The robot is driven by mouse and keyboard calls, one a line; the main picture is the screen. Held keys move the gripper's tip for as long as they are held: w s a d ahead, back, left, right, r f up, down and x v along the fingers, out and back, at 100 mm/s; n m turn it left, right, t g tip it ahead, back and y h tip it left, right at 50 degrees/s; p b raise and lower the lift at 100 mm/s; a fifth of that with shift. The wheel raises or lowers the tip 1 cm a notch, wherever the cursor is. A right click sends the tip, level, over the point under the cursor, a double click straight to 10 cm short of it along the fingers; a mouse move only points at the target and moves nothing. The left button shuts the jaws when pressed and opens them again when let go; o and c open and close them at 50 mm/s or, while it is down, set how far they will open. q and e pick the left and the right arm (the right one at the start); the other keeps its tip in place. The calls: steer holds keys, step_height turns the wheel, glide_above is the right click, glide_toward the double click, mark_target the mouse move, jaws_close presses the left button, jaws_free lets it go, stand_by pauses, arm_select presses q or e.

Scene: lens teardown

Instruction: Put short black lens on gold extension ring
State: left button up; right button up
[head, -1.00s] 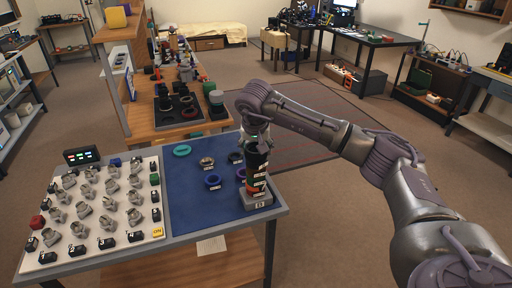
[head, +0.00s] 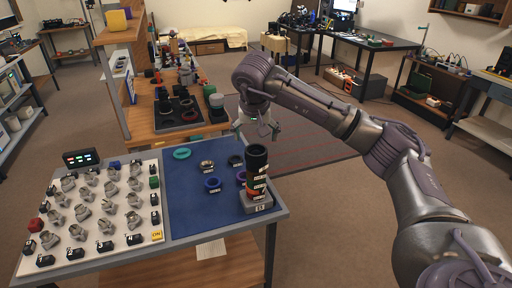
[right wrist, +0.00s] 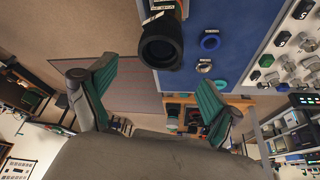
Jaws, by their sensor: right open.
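A black cylindrical lens (head: 257,158) forms the top of an upright stack on a grey base block (head: 257,203) at the table's front right corner. Below it the stack shows white labels and an orange-red band (head: 256,186). I cannot make out a gold ring; it may be hidden in the stack. In the right wrist view the black lens (right wrist: 161,46) shows its open round end. My right gripper (head: 259,132) is open and empty, beyond and above the stack, apart from it. Its teal-padded fingers are spread in the right wrist view (right wrist: 156,80). My left gripper is out of view.
The blue mat (head: 190,215) holds a teal ring (head: 181,153), a silver ring (head: 206,164), a blue ring (head: 212,184), a purple ring (head: 241,176) and a small black piece (head: 235,160). A white board (head: 140,235) with several grey parts fills the left.

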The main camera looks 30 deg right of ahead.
steer(key=shift+v, duration=2.25)
